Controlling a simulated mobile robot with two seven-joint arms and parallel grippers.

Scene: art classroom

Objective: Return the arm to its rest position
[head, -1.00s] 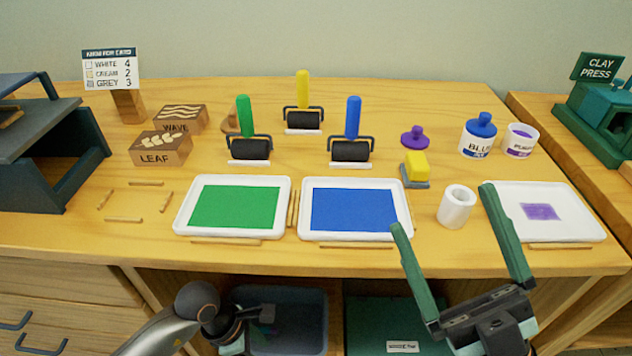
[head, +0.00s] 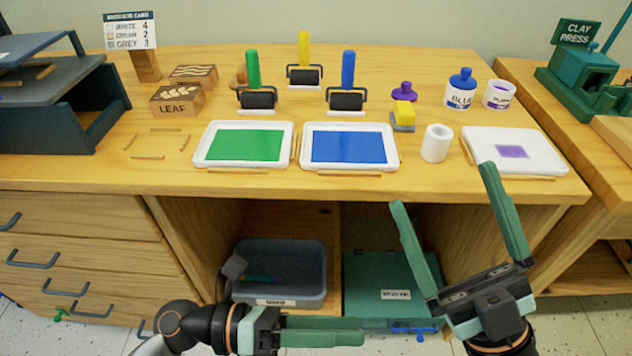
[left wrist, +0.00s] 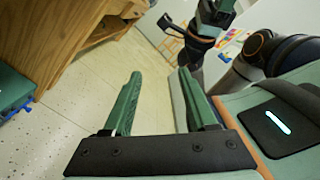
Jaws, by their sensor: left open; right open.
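My left gripper (head: 362,331) is low in front of the table's open shelf, with its fingers pointing right in the head view. In the left wrist view my left gripper (left wrist: 158,85) has its two green fingers apart, with nothing between them and the floor beyond. My right gripper (head: 445,185) is at the right, its fingers pointing up and spread wide. Its fingertips show in front of the table's front edge, and it is empty.
The wooden table (head: 300,185) bears a green paint tray (head: 200,158), a blue paint tray (head: 390,160), rollers and bottles. On the shelf below are a grey bin (head: 280,293) and a green box (head: 365,280). Floor is clear in front.

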